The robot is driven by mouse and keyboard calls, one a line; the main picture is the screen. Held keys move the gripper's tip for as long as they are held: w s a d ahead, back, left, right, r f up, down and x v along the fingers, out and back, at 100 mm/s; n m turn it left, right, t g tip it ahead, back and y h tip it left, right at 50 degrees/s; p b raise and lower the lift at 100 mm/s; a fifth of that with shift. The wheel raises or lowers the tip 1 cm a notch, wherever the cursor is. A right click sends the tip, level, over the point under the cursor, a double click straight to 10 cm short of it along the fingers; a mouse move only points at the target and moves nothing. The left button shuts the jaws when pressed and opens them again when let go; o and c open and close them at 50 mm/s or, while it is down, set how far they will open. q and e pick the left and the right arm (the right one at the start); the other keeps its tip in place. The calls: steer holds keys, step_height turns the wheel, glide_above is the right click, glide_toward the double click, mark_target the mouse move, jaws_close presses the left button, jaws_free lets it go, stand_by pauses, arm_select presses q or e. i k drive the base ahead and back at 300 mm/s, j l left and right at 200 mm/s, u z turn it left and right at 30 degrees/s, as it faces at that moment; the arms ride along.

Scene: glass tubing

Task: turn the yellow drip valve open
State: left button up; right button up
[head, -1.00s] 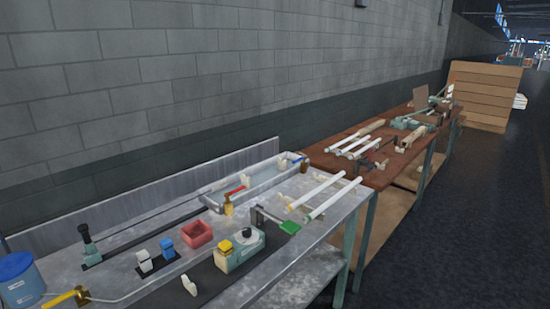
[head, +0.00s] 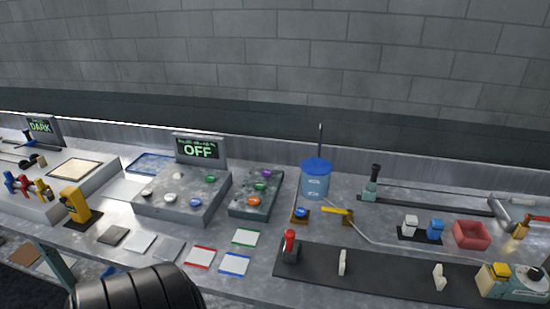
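A valve with a yellow lever handle (head: 337,211) sits on the metal bench, at the start of a thin grey tube. It is just right of and in front of a blue-lidded container (head: 315,182). The lever points left and slightly up in the picture. I cannot tell from this view whether the valve is open. Another small yellow valve-like part (head: 42,190) stands at the far left beside a red one and a blue one. Neither of my grippers shows in the head view.
A box with an OFF display (head: 198,150) and several coloured buttons stands left of the container. A dark strip with a red lever (head: 289,246) lies in front of the valve. A red tray (head: 471,235) and a teal device (head: 513,285) are to the right.

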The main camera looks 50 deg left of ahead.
mark_target(349, 212)
steer(key=u, duration=1.2)
